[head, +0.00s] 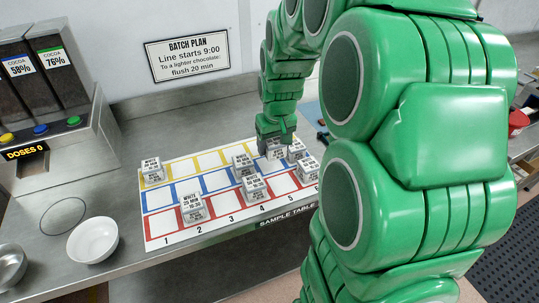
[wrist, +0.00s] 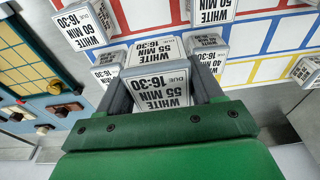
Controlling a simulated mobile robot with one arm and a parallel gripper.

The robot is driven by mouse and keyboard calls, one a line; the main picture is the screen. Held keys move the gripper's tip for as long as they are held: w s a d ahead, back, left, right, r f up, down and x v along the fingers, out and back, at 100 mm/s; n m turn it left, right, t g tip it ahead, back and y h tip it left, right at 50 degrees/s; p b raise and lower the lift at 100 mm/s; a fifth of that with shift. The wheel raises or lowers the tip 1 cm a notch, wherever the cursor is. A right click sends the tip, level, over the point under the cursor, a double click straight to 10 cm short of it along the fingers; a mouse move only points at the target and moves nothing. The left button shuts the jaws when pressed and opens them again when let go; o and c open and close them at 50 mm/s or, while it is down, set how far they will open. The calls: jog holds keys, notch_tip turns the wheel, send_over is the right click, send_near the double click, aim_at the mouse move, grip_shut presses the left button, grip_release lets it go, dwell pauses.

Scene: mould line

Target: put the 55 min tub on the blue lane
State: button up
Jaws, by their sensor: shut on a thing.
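My gripper (wrist: 160,98) is shut on the white 55 min tub (wrist: 158,72), with a finger on each side. The tub's label reads WHITE, 55 MIN, due 16:30. In the head view my gripper (head: 276,130) points down at the right part of the sample mat, with the held tub (head: 274,151) partly hidden below it. I cannot tell whether it touches the mat. The blue lane (head: 188,187) is the middle row, between the yellow and red rows. A 60 min tub (wrist: 84,25) and a 40 min tub (wrist: 208,46) are close by.
Other white tubs stand on the mat, including one at back left (head: 152,171), one in red column 2 (head: 194,208) and one at right (head: 308,169). A white bowl (head: 93,239) and the cocoa dispenser (head: 50,130) are at left. My arm hides the right side.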

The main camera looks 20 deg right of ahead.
send_over(270, 164)
jog(key=shift+f, duration=4.65)
jog(key=shift+f, duration=0.1)
jog(key=o, duration=0.8)
jog(key=shift+o, duration=0.2)
notch_tip(270, 164, up, 12)
jog(key=s, duration=0.2)
jog(key=s+a+r+g, duration=0.1)
jog(key=s+a, duration=0.3)
jog(key=s, duration=0.7)
jog(key=s+a+r+g, duration=0.1)
jog(key=s+a, duration=0.3)
jog(key=s, duration=0.7)
jog(key=s+a+r+g, duration=0.1)
jog(key=s+a, duration=0.3)
jog(key=s, duration=0.8)
jog(key=shift+r+g, duration=0.15)
jog(key=shift+g, duration=0.15)
